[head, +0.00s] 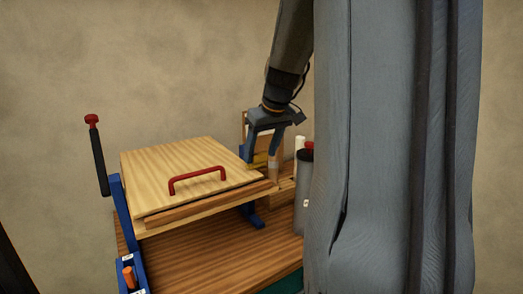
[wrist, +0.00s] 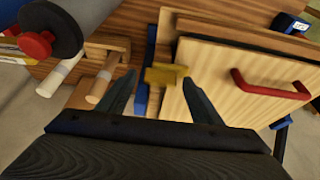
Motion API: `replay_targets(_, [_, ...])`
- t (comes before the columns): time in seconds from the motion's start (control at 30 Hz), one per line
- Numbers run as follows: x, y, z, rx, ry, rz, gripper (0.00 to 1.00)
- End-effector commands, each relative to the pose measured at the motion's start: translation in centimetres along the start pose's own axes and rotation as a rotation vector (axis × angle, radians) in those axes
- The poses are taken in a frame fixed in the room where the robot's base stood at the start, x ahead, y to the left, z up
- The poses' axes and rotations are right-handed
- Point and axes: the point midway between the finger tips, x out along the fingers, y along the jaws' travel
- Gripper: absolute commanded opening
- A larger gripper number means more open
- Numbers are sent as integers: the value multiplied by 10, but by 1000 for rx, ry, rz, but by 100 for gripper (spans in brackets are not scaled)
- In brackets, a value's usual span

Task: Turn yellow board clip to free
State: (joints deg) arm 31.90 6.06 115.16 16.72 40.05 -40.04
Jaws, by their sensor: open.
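The yellow board clip (wrist: 166,76) shows in the wrist view at the edge of a light wooden board (wrist: 232,68), just beyond and between my fingertips. In the head view the clip (head: 261,159) is partly hidden behind my gripper, at the board's right edge. My gripper (wrist: 157,88) is open, with one finger on each side of the clip in the picture and nothing held. I cannot tell whether a finger touches it. The board (head: 165,165) lies in a blue frame and has a red handle (head: 197,179).
A grey cylinder with a red top (head: 303,185) and pale rolls (wrist: 62,76) stand close beside my gripper. A black lever with a red knob (head: 97,155) rises at the board's left. The wooden bench top (head: 215,250) is clear in front.

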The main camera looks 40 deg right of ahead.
Motion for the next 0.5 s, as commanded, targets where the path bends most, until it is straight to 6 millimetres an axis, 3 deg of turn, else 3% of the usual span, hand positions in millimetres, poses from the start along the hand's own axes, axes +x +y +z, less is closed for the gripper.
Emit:
replay_targets(0.13, [0, 0, 0, 0, 0, 0, 58])
replay_targets(0.37, [0, 0, 0, 0, 0, 0, 19])
replay_targets(0.5, [0, 0, 0, -2, 0, -1, 18])
